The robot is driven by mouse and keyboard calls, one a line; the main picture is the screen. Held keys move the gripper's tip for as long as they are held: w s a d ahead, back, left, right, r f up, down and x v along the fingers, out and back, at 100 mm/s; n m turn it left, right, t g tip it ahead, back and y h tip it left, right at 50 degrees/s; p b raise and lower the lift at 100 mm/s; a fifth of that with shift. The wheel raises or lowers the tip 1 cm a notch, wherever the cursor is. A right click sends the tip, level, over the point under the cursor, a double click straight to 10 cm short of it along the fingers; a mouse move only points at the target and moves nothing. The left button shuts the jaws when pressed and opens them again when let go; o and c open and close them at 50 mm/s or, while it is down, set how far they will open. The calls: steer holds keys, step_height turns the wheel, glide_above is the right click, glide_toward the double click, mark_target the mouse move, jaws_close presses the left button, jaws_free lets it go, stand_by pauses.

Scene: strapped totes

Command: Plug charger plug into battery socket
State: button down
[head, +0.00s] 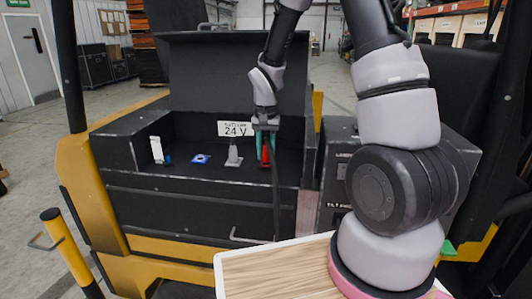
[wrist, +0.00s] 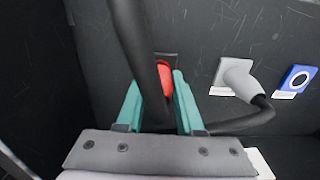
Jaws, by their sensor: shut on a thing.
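The red charger plug (head: 265,154) is between the teal fingers of my gripper (head: 266,160), inside the black battery compartment under the "24 V" label. In the wrist view, the red plug (wrist: 163,76) shows between the fingertips of my gripper (wrist: 156,82), which is shut on it. A thick black cable (wrist: 133,45) crosses in front and hides part of the plug. A dark rectangular socket area (wrist: 166,57) shows just beyond the plug's tip. I cannot tell whether the plug touches it or is seated in it.
A grey angled connector (wrist: 238,76) with a black cable sits on a light plate beside the plug. A blue round socket (wrist: 297,79) is farther along. A white upright piece (head: 157,149) stands at the compartment's left. A wood-topped tray (head: 275,272) is in front.

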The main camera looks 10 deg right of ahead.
mark_target(266, 139)
steer(key=shift+f, duration=0.6)
steer(key=shift+c, duration=2.3)
jaws_free()
steer(key=shift+r, duration=0.1)
step_height(266, 139, up, 10)
steer(key=shift+r, duration=0.3)
